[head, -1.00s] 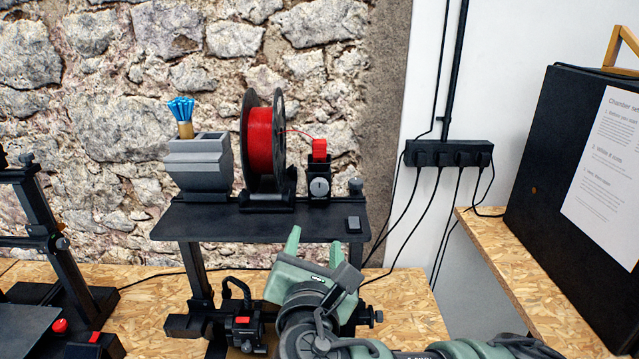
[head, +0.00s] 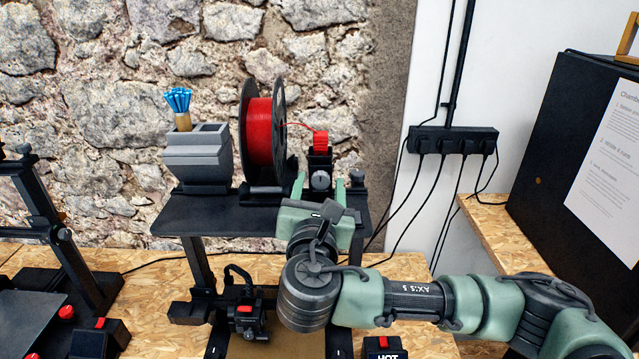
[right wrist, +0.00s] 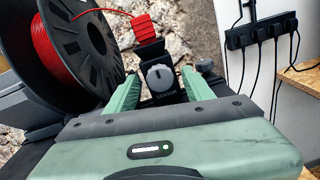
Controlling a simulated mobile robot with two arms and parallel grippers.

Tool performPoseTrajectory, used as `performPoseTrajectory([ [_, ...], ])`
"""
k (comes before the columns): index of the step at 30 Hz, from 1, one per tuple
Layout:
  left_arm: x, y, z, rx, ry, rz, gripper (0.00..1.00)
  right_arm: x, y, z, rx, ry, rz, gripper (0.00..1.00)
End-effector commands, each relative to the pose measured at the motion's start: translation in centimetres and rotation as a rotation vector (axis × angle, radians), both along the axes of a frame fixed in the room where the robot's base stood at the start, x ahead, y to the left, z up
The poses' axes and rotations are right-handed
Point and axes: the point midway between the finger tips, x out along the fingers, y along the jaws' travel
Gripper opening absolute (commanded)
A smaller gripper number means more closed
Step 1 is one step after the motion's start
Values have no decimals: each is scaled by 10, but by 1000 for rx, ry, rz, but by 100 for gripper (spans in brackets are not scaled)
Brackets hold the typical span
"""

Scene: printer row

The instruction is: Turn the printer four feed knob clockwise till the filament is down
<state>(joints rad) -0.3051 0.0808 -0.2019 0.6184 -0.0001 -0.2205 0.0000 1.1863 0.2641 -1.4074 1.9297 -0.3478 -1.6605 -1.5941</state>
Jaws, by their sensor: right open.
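The feed knob (head: 320,180) is a round grey dial on the front of a black feeder block on the printer's top shelf (head: 215,216). The red filament (head: 300,126) runs from the red spool (head: 259,130) into a red piece (head: 320,142) above the knob. My right gripper (head: 328,184) is open in front of the feeder, its green fingers apart on either side of the knob. In the right wrist view the knob (right wrist: 160,77) shows between the fingertips with a visible gap on each side. My left gripper is not in view.
A grey holder (head: 198,158) with blue ties stands left of the spool. A black power strip (head: 453,140) with hanging cables is on the wall to the right. A black panel (head: 560,150) stands at far right. Another printer (head: 55,240) is at left.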

Motion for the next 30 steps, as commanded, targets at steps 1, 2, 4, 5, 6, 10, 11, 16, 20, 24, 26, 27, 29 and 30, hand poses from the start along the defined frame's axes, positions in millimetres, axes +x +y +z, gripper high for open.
performPoseTrajectory([
  [1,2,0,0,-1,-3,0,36,0,0,0,0,0,0,52],
  [2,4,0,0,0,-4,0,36,0,0,0,0,0,0,52],
  [4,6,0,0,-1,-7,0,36,0,0,0,0,0,0,52],
  [5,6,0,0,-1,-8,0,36,0,0,0,0,0,0,47],
  [6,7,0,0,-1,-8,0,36,0,0,0,0,0,0,36],
  [10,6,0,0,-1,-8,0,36,0,0,0,0,0,0,0],
  [11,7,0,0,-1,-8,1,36,0,0,0,0,0,0,0],
  [16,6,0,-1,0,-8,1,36,0,0,-1,6,1,0,0],
  [20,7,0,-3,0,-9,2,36,0,0,-1,33,1,-1,0],
  [24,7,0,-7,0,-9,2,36,0,0,-2,96,3,0,0],
  [26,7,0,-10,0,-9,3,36,-1,0,-3,134,4,-1,0],
  [27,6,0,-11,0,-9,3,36,0,0,-3,164,3,-1,0],
  [29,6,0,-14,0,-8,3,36,-1,0,-3,213,3,-1,0],
  [30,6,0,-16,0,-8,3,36,-1,0,-3,247,3,-2,0],
])
